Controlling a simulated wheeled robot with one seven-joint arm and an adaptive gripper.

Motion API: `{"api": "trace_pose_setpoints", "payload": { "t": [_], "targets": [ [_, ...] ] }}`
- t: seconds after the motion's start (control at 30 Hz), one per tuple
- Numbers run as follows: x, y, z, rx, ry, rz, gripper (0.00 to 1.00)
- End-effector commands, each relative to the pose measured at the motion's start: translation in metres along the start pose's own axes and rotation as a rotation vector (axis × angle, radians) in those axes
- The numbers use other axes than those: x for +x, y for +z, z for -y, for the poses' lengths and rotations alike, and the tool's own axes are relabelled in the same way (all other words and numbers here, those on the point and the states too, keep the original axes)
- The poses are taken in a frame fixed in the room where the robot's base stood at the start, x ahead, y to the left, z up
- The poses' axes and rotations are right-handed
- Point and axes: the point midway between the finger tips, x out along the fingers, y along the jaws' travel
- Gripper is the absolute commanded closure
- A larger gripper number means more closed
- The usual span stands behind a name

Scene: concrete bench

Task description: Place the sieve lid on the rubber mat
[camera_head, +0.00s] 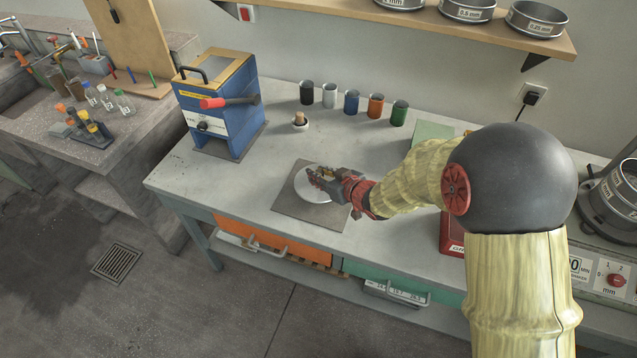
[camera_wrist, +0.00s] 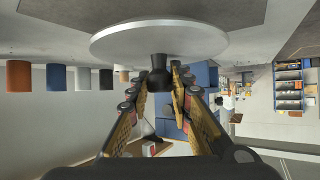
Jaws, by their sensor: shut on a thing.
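The sieve lid (camera_head: 310,194) is a pale round disc over the rubber mat (camera_head: 296,219), a grey-brown square on the bench. In the wrist view the lid (camera_wrist: 118,40) shows nearly edge-on, with a dark knob (camera_wrist: 158,62) at its centre. My gripper (camera_head: 326,178) is above the lid and covers part of it. In the wrist view my gripper (camera_wrist: 159,78) has its fingers closed around the knob. Whether the lid touches the mat or hovers just above it, I cannot tell.
A blue machine (camera_head: 222,105) with a red handle stands to the left. A green plate (camera_head: 432,131) lies to the right. Bench around the mat's left is clear.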

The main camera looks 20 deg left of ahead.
Motion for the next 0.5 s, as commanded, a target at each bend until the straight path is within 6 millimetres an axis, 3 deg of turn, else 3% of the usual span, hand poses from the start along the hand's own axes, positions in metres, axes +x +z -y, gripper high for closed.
{"api": "trace_pose_setpoints", "payload": {
  "t": [0.2, 0.5],
  "targets": [
    [0.019, 0.029, 0.000, 0.001, -0.001, 0.001, 1.00],
    [0.019, 0.028, 0.000, 0.000, 0.000, -0.001, 1.00]
  ]
}}
